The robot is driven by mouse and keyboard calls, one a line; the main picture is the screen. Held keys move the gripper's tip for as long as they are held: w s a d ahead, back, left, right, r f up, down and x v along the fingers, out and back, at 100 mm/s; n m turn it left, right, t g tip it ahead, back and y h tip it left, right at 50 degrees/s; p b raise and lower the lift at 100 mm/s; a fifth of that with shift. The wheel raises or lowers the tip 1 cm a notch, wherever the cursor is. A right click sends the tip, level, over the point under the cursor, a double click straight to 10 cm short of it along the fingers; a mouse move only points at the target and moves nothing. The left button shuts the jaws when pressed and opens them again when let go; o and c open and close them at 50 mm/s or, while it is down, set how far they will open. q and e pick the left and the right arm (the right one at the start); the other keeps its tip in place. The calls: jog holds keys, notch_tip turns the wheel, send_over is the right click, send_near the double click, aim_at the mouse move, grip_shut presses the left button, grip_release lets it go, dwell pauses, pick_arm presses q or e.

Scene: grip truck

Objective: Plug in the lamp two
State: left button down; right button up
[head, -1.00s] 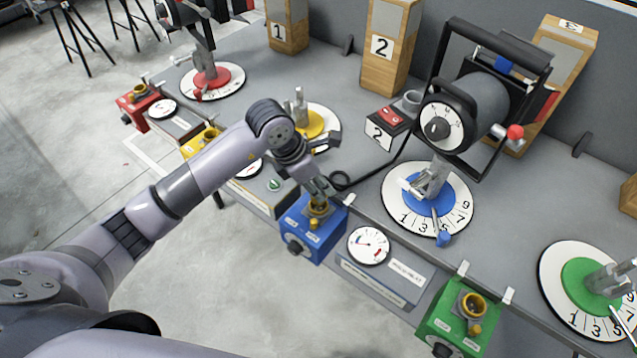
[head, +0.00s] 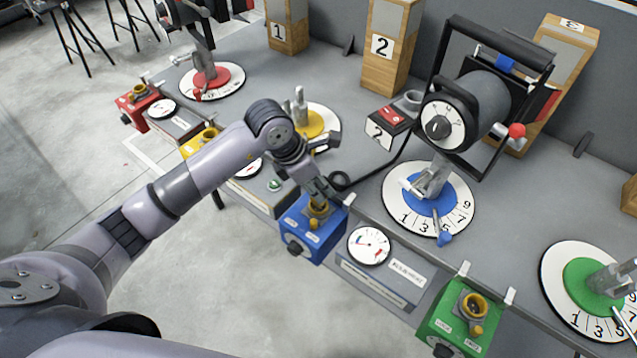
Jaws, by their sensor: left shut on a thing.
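Lamp two is the grey lamp (head: 478,108) in a black frame, on a blue dial base (head: 432,198). A black cable runs from it, past the small box marked 2 (head: 387,120), toward my left gripper. My left gripper (head: 318,199) is at the yellow socket on top of the blue box (head: 312,230). It is shut on what appears to be the cable's plug; the fingers hide most of it, and I cannot tell how deep it sits in the socket. My right gripper is not in view.
A green box (head: 462,328) with a yellow socket is at the lower right, and a yellow box (head: 200,142) and red box (head: 138,104) are at the left. A gauge (head: 368,246) sits beside the blue box. Wooden blocks (head: 390,45) stand at the back.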

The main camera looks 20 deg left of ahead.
pick_arm(q)
jog(key=shift+f+b, duration=1.6)
jog(key=shift+f, duration=0.05)
jog(key=c, duration=1.2)
grip_release()
jog(key=shift+o, duration=0.6)
jog(key=shift+o, duration=1.1)
jog(key=shift+r, duration=0.15)
jog(key=shift+r+p, duration=1.55)
jog(key=shift+r, duration=0.85)
jog(key=shift+d, duration=0.1)
